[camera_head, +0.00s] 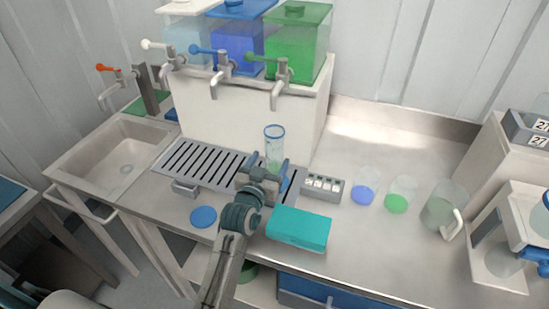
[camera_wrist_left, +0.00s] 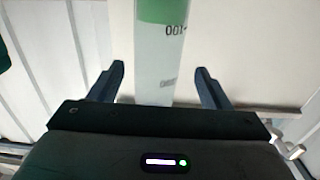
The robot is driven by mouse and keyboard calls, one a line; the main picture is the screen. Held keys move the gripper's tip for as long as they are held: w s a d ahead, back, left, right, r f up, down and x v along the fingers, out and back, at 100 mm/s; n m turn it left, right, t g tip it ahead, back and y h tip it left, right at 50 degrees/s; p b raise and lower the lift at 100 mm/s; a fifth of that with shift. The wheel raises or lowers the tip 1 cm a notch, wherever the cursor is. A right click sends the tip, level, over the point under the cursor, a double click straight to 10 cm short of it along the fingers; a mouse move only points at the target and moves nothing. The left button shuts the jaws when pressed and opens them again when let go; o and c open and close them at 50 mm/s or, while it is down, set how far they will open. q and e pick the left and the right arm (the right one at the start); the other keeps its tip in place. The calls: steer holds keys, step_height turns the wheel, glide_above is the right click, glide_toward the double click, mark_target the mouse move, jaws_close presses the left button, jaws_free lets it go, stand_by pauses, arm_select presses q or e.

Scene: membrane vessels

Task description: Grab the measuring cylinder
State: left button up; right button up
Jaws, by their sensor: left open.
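The measuring cylinder (camera_head: 274,138) is a clear, upright tube with a blue rim and pale green contents. It stands at the right part of the slotted drain grate, below the green tank's tap. My left gripper (camera_head: 268,169) is open at its lower part, with a finger towards each side.
A teal box (camera_head: 299,228) lies right of my left arm, and a blue disc (camera_head: 203,217) left of it. A grey button panel (camera_head: 323,187) and several beakers stand to the right. Three tanks with taps stand behind on a white block (camera_head: 245,115). A sink (camera_head: 122,165) is at left.

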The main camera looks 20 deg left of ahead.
arm_select(q)
steer(key=w, duration=0.1)
steer(key=w+p, duration=0.1)
steer(key=w, duration=0.1)
steer(key=w+p, duration=0.1)
steer(key=shift+w+d+r, duration=0.25)
steer(key=shift+d+r, duration=0.05)
steer(key=shift+r, duration=0.1)
steer(key=shift+w+f, duration=0.15)
steer(key=shift+w, duration=0.35)
arm_select(e)
steer(key=w+r, duration=0.1)
steer(key=r, duration=0.1)
steer(key=shift+w+a+r, duration=0.1)
steer(key=shift+w+r, duration=0.2)
steer(key=shift+w, duration=0.1)
arm_select(q)
steer(key=shift+c, duration=1.3)
steer(key=c, duration=1)
arm_select(e)
steer(key=shift+s, duration=0.15)
arm_select(q)
steer(key=shift+p, duration=0.35)
arm_select(e)
steer(key=shift+r, duration=0.1)
